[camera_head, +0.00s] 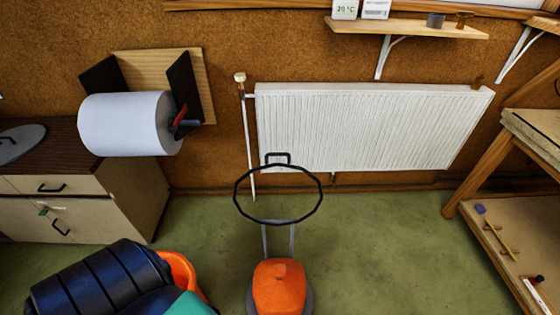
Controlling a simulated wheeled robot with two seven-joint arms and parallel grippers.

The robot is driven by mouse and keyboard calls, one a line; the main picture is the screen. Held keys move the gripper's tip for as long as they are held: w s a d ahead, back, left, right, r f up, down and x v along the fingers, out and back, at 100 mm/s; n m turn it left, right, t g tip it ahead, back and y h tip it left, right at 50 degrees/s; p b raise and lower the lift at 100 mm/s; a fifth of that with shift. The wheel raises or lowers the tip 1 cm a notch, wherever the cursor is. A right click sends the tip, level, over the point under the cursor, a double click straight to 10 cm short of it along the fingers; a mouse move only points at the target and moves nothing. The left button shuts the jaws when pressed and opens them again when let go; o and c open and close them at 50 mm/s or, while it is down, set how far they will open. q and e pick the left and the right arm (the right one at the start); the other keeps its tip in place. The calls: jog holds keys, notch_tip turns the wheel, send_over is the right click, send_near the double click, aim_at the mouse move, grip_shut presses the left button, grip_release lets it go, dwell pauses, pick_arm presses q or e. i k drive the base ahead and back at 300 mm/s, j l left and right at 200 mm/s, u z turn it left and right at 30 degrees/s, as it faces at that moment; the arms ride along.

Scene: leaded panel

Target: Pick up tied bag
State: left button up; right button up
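An orange bundle (279,288) with a small peaked top, which looks like the tied bag, sits upright on a grey round base (308,299) at the bottom middle of the head view. Its lower part is cut off by the frame edge. Behind and above it stands a frame with grey posts (265,240) and a black hoop (237,205). The hoop is empty. Neither of my grippers is in the head view.
A dark ribbed object (95,285) with an orange rim (183,272) lies at the bottom left. A cabinet (130,205) stands at left under a paper roll (130,124). A wooden bench (490,240) is at right. Green floor (400,245) is clear between.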

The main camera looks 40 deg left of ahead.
aim_at(279, 286)
jog(key=k+j+u, duration=0.1)
jog(key=k+u, duration=0.25)
jog(key=k, duration=0.15)
jog(key=k+j+u, duration=0.2)
jog(key=k+u, duration=0.2)
jog(key=i+l+u, duration=0.15)
jog(key=i+l, duration=0.15)
jog(key=i+l+u, duration=0.15)
jog(key=i+l, duration=0.15)
jog(key=l, duration=0.15)
jog(key=i+l+u, duration=0.15)
jog(key=l, duration=0.25)
jog(key=i+l+u, duration=0.15)
jog(key=i+l, duration=0.2)
jog(key=l, duration=0.1)
